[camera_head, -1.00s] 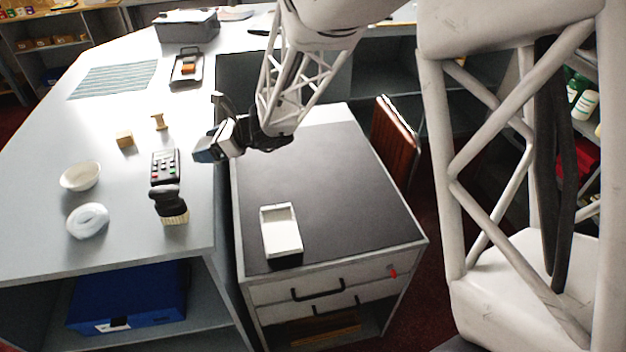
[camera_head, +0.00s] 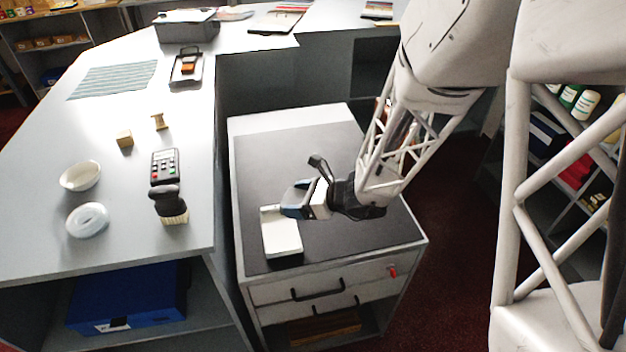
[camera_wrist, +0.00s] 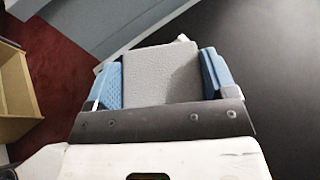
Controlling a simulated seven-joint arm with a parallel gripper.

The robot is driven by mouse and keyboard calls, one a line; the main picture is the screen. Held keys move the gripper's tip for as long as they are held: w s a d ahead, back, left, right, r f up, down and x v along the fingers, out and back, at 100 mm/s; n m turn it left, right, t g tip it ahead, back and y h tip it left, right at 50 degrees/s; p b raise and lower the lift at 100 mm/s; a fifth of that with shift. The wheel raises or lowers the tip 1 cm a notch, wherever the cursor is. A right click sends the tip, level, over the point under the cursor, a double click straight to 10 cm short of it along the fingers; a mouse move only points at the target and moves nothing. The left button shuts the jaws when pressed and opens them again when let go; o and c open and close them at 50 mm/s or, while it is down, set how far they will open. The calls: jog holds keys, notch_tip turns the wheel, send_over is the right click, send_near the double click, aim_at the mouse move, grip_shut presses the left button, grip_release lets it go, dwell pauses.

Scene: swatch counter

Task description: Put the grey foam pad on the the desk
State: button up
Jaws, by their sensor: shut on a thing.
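The grey foam pad (camera_wrist: 160,75) sits between the two blue fingers of my gripper (camera_wrist: 163,82) in the wrist view, and the gripper is shut on it. The pad is hard to make out there, hidden by the fingers. I cannot tell whether the pad touches the tray.
The tray lies near the desk's front edge; the dark top behind it is clear.

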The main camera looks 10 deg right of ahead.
jog(key=s+d+f+m+t+h, duration=0.1)
jog(key=s+d+f, duration=0.2)
jog(key=s, duration=0.5)
jog(key=s+d+f+m+t+h, duration=0.1)
jog(key=s+d+f+m, duration=0.1)
jog(key=s, duration=0.7)
jog(key=shift+d+f+t, duration=0.4)
jog(key=shift+d+f, duration=0.1)
jog(key=shift+d, duration=0.55)
send_over(324, 233)
jog(key=shift+f, duration=0.75)
jog(key=shift+f, duration=0.15)
jog(key=shift+f, duration=1.6)
jog(key=shift+f, duration=0.1)
